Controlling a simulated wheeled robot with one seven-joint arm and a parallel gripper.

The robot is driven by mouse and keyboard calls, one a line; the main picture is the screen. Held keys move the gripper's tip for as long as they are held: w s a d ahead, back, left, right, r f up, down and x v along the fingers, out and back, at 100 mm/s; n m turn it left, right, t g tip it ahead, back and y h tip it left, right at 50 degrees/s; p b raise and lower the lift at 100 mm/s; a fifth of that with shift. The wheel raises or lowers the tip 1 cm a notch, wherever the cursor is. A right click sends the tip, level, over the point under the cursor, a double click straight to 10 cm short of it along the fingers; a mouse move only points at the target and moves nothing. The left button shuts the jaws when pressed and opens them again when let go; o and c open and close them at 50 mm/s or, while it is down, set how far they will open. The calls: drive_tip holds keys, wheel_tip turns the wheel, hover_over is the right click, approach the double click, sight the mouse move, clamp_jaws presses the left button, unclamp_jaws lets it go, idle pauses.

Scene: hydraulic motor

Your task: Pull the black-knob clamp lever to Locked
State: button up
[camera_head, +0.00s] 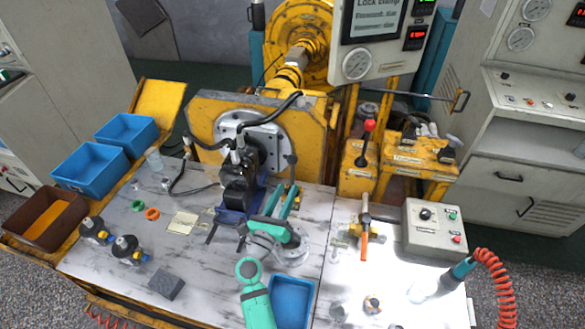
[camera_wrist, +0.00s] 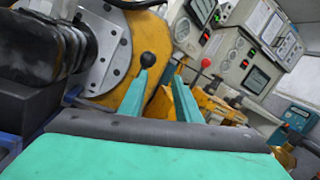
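The black-knob clamp lever (camera_head: 291,160) stands beside the black motor in the head view, with its ball knob at the top. In the wrist view the black knob (camera_wrist: 148,60) shows just beyond the tip of the left finger, which hides most of the rod below it. My teal gripper (camera_head: 285,190) points toward the lever from the front of the table. In the wrist view the fingers of my gripper (camera_wrist: 162,78) are apart with nothing between them. I cannot tell whether a finger touches the lever.
The black motor (camera_head: 240,185) stands left of my gripper, against a grey flange plate. A red-knob lever (camera_head: 369,125) rises from a yellow box behind right. An orange-handled hammer (camera_head: 364,240) and a grey control box (camera_head: 433,228) are on the right. A blue tray (camera_head: 291,301) lies in front.

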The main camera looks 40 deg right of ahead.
sight(292, 169)
drive_tip(key=w+d+m, duration=0.1)
drive_tip(key=w+d, duration=0.2)
drive_tip(key=w+d+f+m+g, duration=0.1)
drive_tip(key=w+d+m, duration=0.1)
drive_tip(key=w+d, duration=0.1)
drive_tip(key=w+d+f+m+y, duration=0.1)
drive_tip(key=w+d, duration=0.2)
drive_tip(key=shift+w+d+m+g, duration=0.2)
drive_tip(key=shift+d+m+g, duration=0.1)
drive_tip(key=shift+g, duration=0.1)
drive_tip(key=shift+c, duration=0.2)
clamp_jaws()
